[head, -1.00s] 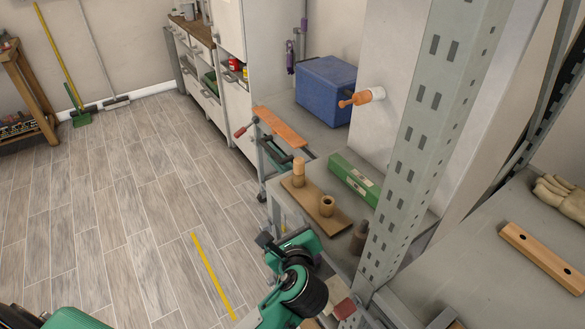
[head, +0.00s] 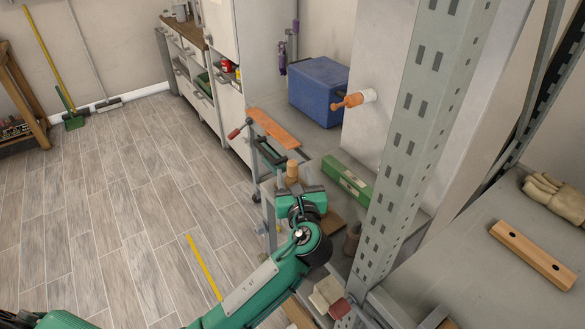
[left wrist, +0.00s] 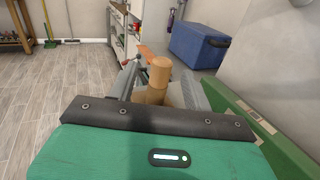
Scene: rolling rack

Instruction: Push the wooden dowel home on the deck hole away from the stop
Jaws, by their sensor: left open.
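The wooden dowel (head: 291,173) stands upright on the brown wooden deck (head: 334,217), beside the green box. In the left wrist view the dowel (left wrist: 160,76) rises just beyond the dark front edge of my left gripper. My left gripper (head: 299,191) is open and close to the dowel in the head view; I cannot tell whether they touch. My gripper and arm hide the dowel's foot, most of the deck and the ring-like wooden piece on it. How deep the dowel sits is hidden. My right gripper is not in view.
A green box (head: 348,178) lies behind the deck. A grey perforated rack post (head: 398,150) stands to the right of my arm. A blue cooler (head: 319,91) and an orange plank (head: 273,128) are farther back. The floor on the left is mostly clear.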

